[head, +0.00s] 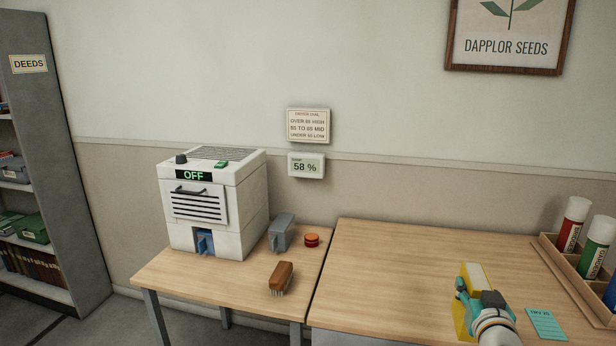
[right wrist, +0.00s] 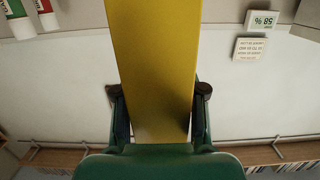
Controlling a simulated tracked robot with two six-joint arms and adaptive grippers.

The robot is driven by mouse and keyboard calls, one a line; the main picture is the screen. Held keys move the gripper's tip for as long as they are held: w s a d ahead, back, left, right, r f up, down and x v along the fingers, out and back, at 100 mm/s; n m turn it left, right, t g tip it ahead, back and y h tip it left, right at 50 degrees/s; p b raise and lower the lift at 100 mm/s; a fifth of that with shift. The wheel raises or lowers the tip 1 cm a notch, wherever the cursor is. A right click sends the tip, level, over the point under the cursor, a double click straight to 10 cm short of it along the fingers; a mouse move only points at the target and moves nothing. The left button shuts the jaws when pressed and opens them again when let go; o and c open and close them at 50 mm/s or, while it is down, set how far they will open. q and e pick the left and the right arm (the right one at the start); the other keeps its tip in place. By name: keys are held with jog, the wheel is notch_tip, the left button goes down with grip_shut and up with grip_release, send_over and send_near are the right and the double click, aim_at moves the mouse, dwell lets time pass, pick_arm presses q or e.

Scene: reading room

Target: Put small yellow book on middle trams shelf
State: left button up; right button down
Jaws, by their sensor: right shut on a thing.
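The small yellow book (head: 461,318) is in my right gripper (head: 471,292), low at the right of the head view, over the front of the right table. In the right wrist view the yellow book (right wrist: 155,60) fills the middle, and the two dark fingertips of my right gripper (right wrist: 158,92) press on its sides. Whether the book touches the tabletop cannot be told. My left gripper is not in view. No shelf labelled trams shows; the shelf at the far left carries a DEEDS sign (head: 28,63).
A white machine (head: 210,205) reading OFF stands on the left table, with a grey block (head: 281,232), a red button (head: 311,240) and a brush (head: 281,277). A wooden rack (head: 570,270) of tubes and a teal note (head: 546,323) are right of my gripper. The right table's middle is clear.

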jog(key=a+f+n+y+p, duration=0.1)
jog(key=a+f+p, duration=0.1)
jog(key=a+f, duration=0.55)
pick_arm(q)
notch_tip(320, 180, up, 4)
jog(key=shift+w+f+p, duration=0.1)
jog(key=shift+p, duration=0.75)
pick_arm(e)
jog(key=s+a+f+n+y, duration=0.1)
jog(key=s+a+f+y, duration=0.2)
jog(key=s+a+f, duration=0.3)
notch_tip(320, 180, down, 2)
jog(key=shift+s+a+n, duration=0.15)
jog(key=shift+s+n, duration=0.25)
jog(key=shift+s, duration=0.7)
